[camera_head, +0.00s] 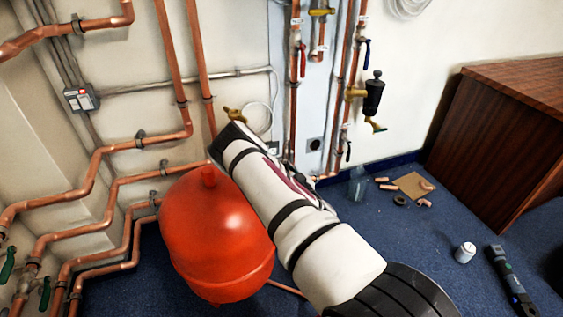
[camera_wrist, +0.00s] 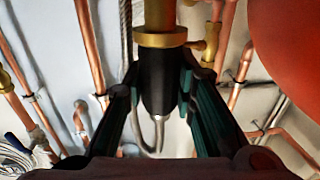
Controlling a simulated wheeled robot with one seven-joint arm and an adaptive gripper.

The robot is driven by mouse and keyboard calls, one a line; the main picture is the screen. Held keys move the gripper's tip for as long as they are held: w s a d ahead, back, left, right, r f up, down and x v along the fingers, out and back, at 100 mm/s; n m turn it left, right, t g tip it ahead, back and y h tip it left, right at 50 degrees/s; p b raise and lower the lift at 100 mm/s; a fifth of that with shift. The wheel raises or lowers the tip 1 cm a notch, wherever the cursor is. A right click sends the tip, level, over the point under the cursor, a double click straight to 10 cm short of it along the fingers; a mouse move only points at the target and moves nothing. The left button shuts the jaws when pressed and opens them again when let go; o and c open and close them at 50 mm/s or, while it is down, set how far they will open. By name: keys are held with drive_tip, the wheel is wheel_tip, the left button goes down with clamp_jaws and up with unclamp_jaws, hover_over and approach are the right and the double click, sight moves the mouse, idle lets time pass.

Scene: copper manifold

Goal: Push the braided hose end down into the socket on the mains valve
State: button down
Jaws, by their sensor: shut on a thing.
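My gripper (camera_wrist: 159,78) is shut on the black tapered sleeve of the hose end (camera_wrist: 158,92) in the wrist view, one dark finger on each side. A thin grey hose (camera_wrist: 158,135) leaves the narrow end of the sleeve and bends in a loop. The wide end of the sleeve meets the brass collar of the valve socket (camera_wrist: 160,38), in line with it. I cannot tell how deep it sits. In the head view my forearm hides the fingers and the sleeve. A brass fitting (camera_head: 235,115) and a pale hose loop (camera_head: 262,117) show just beyond the arm's end.
A red vessel (camera_head: 215,235) stands close left of my arm and fills the wrist view's upper right. Copper pipes (camera_head: 175,60) run along the wall on both sides. A wooden cabinet (camera_head: 505,125) stands right. Small parts and a white can (camera_head: 465,253) lie on blue carpet.

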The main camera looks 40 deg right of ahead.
drive_tip(key=shift+r, duration=0.1)
idle(0.3)
drive_tip(key=shift+r+p, duration=1.95)
drive_tip(key=shift+r, duration=0.25)
drive_tip(key=shift+r, duration=0.25)
wheel_tip(320, 180, up, 12)
drive_tip(key=d+m+p, duration=0.1)
drive_tip(key=p, duration=0.4)
wheel_tip(320, 180, up, 12)
drive_tip(key=f+n+p, duration=0.1)
drive_tip(key=p, duration=0.3)
hover_over(284, 159)
drive_tip(key=w+a+f+n+y+b, duration=0.1)
drive_tip(key=w+a+n+y+b, duration=0.1)
drive_tip(key=w, duration=0.8)
drive_tip(key=w+a+f+n+y+b, duration=0.1)
drive_tip(key=w+a+f+y+b, duration=0.1)
drive_tip(key=w+a+y+b, duration=0.2)
drive_tip(key=shift+w+a+f+n+b, duration=0.35)
drive_tip(key=shift+w+a+b, duration=0.3)
drive_tip(key=shift+w+b, duration=1.7)
drive_tip(key=shift+w+f+p, duration=0.2)
drive_tip(key=shift+w+p, duration=0.2)
drive_tip(key=shift+w, duration=0.1)
